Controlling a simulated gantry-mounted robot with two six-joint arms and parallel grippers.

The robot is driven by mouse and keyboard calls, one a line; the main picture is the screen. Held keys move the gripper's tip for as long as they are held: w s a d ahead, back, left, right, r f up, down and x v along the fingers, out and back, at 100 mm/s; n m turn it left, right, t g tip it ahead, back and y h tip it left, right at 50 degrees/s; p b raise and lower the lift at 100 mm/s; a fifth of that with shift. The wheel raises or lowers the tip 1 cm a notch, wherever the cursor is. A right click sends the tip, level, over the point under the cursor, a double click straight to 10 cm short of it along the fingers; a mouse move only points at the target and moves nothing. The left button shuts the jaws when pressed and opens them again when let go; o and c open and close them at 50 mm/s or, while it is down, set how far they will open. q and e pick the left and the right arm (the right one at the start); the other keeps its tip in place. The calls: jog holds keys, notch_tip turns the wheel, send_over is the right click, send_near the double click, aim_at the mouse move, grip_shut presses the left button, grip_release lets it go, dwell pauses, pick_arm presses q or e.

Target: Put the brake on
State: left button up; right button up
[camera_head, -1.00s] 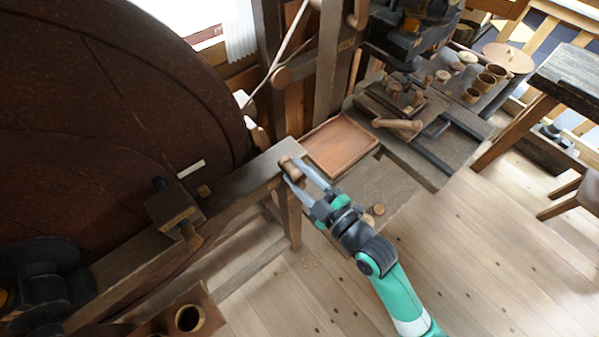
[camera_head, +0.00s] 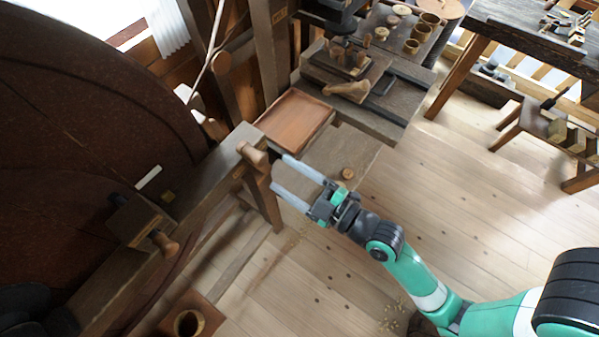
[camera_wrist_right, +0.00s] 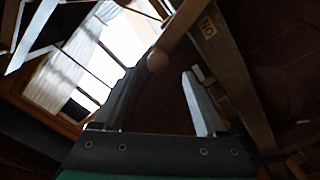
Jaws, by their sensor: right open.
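A gap shows between the fingertips and the handle. In the right wrist view, a round wooden knob (camera_wrist_right: 158,60) appears between and beyond the open fingers (camera_wrist_right: 155,85). My left gripper is out of view.
A reddish wooden tray (camera_head: 296,118) lies behind the gripper. A low board (camera_head: 325,160) bears a small round wooden piece (camera_head: 347,173). A bench (camera_head: 385,115) with tools and cups stands at the back. The plank floor (camera_head: 450,200) at right is open.

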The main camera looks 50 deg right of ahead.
jog(key=s, duration=0.3)
jog(key=shift+s+d, duration=0.15)
jog(key=shift+s, duration=0.25)
